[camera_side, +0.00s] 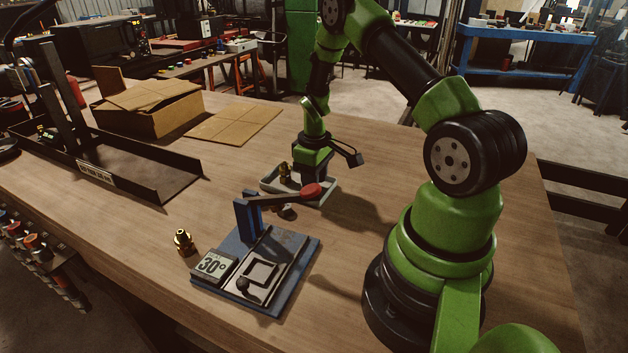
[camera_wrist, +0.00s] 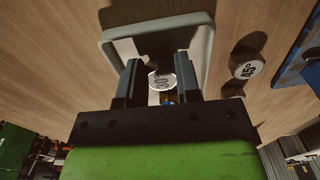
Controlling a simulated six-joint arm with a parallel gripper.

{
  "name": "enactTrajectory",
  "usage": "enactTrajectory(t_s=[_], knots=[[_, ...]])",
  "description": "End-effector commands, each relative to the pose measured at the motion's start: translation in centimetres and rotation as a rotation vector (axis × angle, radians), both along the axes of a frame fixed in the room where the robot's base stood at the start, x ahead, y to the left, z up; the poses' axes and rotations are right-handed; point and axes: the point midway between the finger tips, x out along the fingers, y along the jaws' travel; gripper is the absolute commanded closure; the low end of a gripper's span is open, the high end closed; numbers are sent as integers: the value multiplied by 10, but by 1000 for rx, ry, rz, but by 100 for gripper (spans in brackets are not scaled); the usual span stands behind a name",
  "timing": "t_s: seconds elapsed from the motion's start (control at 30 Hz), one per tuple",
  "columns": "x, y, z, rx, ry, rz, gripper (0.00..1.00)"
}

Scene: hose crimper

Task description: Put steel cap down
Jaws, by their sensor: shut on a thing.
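The steel cap (camera_wrist: 161,81) is a pale round piece with dark marking on its face. In the wrist view it sits between the two dark fingers of my gripper (camera_wrist: 158,68), which is shut on it. In the side view my gripper (camera_side: 312,165) points down over the shallow grey tray (camera_side: 268,186); its fingertips and the cap are hard to make out there. The tray's pale rim (camera_wrist: 105,37) also frames the fingers in the wrist view. Whether the cap touches the tray floor I cannot tell.
A brass fitting (camera_side: 285,172) shows at the tray, left of my gripper. A blue fixture (camera_side: 290,290) with a red-ended lever (camera_side: 311,190) stands just in front. Another brass fitting (camera_side: 183,242) stands left of it. A round piece marked 45° (camera_wrist: 247,68) lies outside the tray.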

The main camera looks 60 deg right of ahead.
Motion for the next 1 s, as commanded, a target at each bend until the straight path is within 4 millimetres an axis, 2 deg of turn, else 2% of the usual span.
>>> enactTrajectory(t_s=[0.1,0.47,0.5,0.57,0.6,0.87,1.0], knots=[[0,0,-8,0,0,0,93],[0,0,-11,-1,-1,0,93],[0,0,-11,-1,-1,0,60],[0,0,-11,-1,-1,0,46],[0,0,-11,-1,-1,0,43],[0,0,-10,-1,-1,0,43],[1,-1,3,-3,-4,0,43]])
